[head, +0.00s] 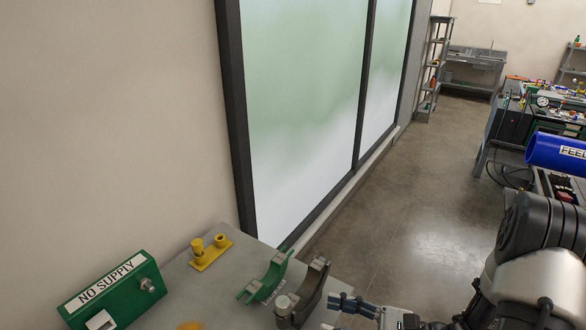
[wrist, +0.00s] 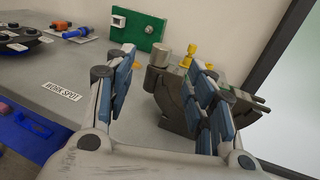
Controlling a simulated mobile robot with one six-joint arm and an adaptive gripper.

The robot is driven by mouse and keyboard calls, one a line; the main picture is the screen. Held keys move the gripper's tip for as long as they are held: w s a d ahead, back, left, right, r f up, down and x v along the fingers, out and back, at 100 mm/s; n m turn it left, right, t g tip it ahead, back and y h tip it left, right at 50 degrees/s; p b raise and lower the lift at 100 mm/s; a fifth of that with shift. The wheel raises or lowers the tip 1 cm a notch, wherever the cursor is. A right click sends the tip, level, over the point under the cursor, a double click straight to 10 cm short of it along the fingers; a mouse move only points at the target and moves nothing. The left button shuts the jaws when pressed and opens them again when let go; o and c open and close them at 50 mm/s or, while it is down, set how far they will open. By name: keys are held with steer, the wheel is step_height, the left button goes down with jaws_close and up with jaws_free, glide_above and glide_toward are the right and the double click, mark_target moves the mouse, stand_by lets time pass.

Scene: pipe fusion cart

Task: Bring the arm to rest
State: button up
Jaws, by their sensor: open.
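My gripper (head: 352,306) is at the bottom of the head view, low over the right edge of the grey work table. In the wrist view my gripper (wrist: 164,84) shows its two blue-padded fingers wide apart, with nothing held between them. A dark grey curved clamp (head: 312,288) with a round knob stands just left of the gripper in the head view. In the wrist view this dark clamp (wrist: 172,104) lies beyond and partly behind the right finger. I cannot tell whether they touch. My arm (head: 540,250) reaches in from the right.
A green clamp (head: 268,279), a yellow stand (head: 210,253) and a green NO SUPPLY box (head: 112,291) are on the table. A WORK SPOT label (wrist: 62,91) and a blue-orange tool (wrist: 78,33) lie left. A blue FEED pipe (head: 555,154) is near my arm. Open floor (head: 410,190) lies beyond.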

steer(key=s+a+r+n+g+h, duration=0.3)
steer(key=s+r+n+g+h, duration=0.1)
steer(key=s+n, duration=0.25)
steer(key=s+a+r+n+g+h, duration=0.3)
steer(key=s+n+g+h, duration=0.15)
steer(key=s+n, duration=0.2)
steer(key=s+d+r+n+t+h, duration=0.1)
steer(key=d+r+n+t+h, duration=0.5)
steer(key=d+r+n+h, duration=0.1)
steer(key=shift+s+d+r+n+h, duration=0.3)
steer(key=shift+n+h, duration=0.25)
steer(key=shift+n, duration=0.65)
steer(key=shift+t, duration=0.25)
